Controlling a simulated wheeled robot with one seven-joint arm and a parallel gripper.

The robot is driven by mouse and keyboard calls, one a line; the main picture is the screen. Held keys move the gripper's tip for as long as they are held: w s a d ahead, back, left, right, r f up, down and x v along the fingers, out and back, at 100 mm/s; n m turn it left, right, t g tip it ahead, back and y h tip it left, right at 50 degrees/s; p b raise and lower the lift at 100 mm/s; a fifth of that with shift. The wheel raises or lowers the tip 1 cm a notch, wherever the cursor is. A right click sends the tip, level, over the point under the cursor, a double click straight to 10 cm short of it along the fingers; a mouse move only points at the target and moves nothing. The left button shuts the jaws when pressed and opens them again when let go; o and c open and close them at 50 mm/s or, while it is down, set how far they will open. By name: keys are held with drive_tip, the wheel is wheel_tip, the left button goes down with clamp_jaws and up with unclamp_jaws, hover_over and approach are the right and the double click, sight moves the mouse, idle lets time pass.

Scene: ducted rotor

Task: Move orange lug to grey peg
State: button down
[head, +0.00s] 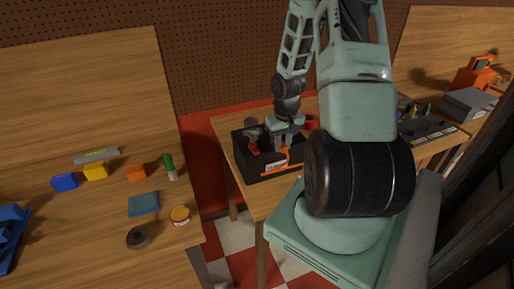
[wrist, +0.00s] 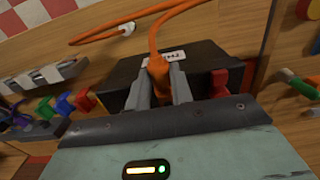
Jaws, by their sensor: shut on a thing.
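My gripper (wrist: 160,80) is shut on the orange lug (wrist: 158,68), which sits between the two grey fingers. An orange cable (wrist: 152,37) runs up from the lug and bends away to both sides. In the head view my gripper (head: 285,132) is at the black box (head: 268,166), and the orange cable (head: 283,167) hangs across the box's front. The lug itself is too small to tell in the head view. At the left of the wrist view are green (wrist: 45,106), blue (wrist: 65,104) and red (wrist: 86,101) parts. I cannot make out a grey peg for certain.
The black box also shows behind the fingers (wrist: 120,76), with a white label. A red part (wrist: 219,82) is right of the fingers. In the head view, a left table (head: 100,225) holds coloured blocks and a green-handled tool (head: 170,165). A grey panel (head: 425,122) lies at right.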

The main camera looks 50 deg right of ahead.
drive_tip(key=shift+w+d, duration=0.3)
drive_tip(key=shift+w, duration=0.15)
drive_tip(key=c, duration=1.1)
unclamp_jaws()
drive_tip(key=shift+c, duration=0.2)
drive_tip(key=shift+r, duration=0.1)
wheel_tip(320, 180, up, 17)
drive_tip(key=b, duration=0.2)
drive_tip(key=shift+b, duration=0.35)
